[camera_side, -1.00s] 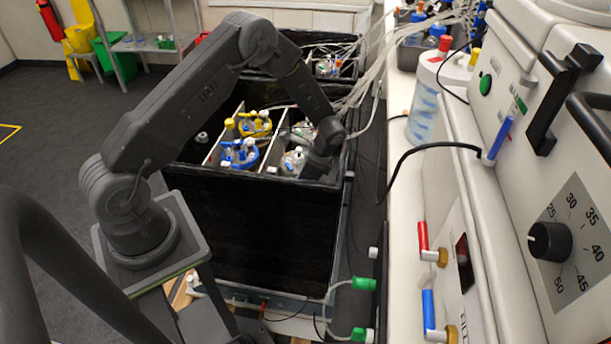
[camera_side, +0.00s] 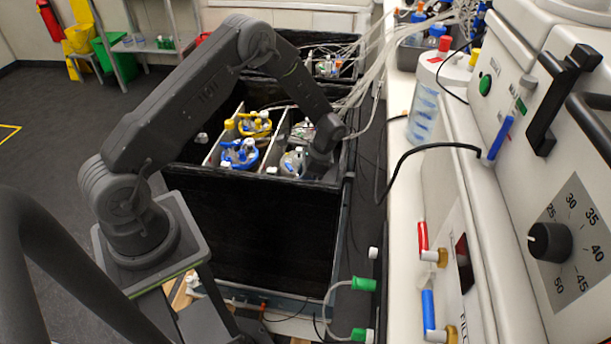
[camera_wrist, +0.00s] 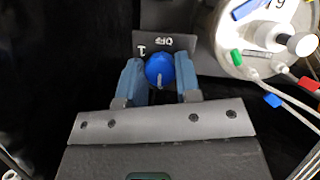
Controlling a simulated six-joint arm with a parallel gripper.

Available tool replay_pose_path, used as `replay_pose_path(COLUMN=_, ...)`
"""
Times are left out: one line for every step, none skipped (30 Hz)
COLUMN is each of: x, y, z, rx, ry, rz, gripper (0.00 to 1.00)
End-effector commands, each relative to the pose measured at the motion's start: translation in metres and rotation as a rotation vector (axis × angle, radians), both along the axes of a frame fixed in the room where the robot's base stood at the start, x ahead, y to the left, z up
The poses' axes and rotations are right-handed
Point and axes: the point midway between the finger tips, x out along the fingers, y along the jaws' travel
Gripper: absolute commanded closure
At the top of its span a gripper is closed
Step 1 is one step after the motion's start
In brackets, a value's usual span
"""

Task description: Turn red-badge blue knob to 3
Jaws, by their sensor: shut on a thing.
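The blue knob (camera_wrist: 160,70) sits on a dark plate (camera_wrist: 179,42) lettered "1" and "OFF" in the wrist view. A pale mark on the knob points towards my gripper's body. My gripper (camera_wrist: 159,76) is shut on the knob, with one blue-grey finger on each side. In the side view my gripper end (camera_side: 319,164) reaches down into the right part of the front black box (camera_side: 250,225); the knob is hidden there. I cannot make out a red badge at the knob or a "3" on the plate.
A round vessel (camera_wrist: 229,60) with green, red and blue clips stands close to the right of the knob in the wrist view. A dark wall (camera_wrist: 60,60) is at left.

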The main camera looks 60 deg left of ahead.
Motion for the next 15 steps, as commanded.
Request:
replay_pose_path(x=-0.0001, y=0.0000, z=-0.0004, rx=-0.001, ry=-0.001, rz=0.002, gripper=0.66)
replay_pose_path(x=-0.0001, y=0.0000, z=-0.0004, rx=-0.001, ry=-0.001, rz=0.002, gripper=0.63)
replay_pose_path(x=-0.0001, y=0.0001, z=-0.0004, rx=0.000, ry=-0.001, rz=0.002, gripper=0.59)
replay_pose_path(x=-0.0001, y=0.0001, z=-0.0004, rx=0.000, ry=-0.001, rz=0.001, gripper=0.57)
replay_pose_path(x=-0.0001, y=0.0001, z=-0.0004, rx=0.000, ry=0.000, rz=0.001, gripper=0.54)
replay_pose_path(x=-0.0001, y=0.0001, z=-0.0004, rx=0.000, ry=0.000, rz=0.001, gripper=0.50)
replay_pose_path(x=-0.0001, y=0.0001, z=-0.0003, rx=0.000, ry=0.000, rz=0.001, gripper=0.47)
replay_pose_path(x=-0.0001, y=0.0001, z=-0.0003, rx=0.000, ry=0.000, rz=0.001, gripper=0.44)
replay_pose_path(x=-0.0001, y=0.0001, z=-0.0003, rx=0.000, ry=0.000, rz=0.000, gripper=0.43)
replay_pose_path(x=-0.0001, y=0.0001, z=-0.0003, rx=0.000, ry=0.000, rz=0.000, gripper=0.43)
replay_pose_path(x=-0.0001, y=0.0000, z=-0.0002, rx=0.000, ry=0.000, rz=0.000, gripper=0.43)
replay_pose_path(x=-0.0001, y=0.0001, z=-0.0001, rx=0.000, ry=0.000, rz=0.000, gripper=0.43)
replay_pose_path(x=-0.0001, y=0.0000, z=-0.0002, rx=0.000, ry=0.000, rz=0.000, gripper=0.43)
replay_pose_path(x=0.0000, y=0.0000, z=-0.0001, rx=0.000, ry=0.000, rz=0.000, gripper=0.43)
replay_pose_path(x=0.0001, y=-0.0001, z=0.0003, rx=0.000, ry=0.000, rz=0.000, gripper=0.43)
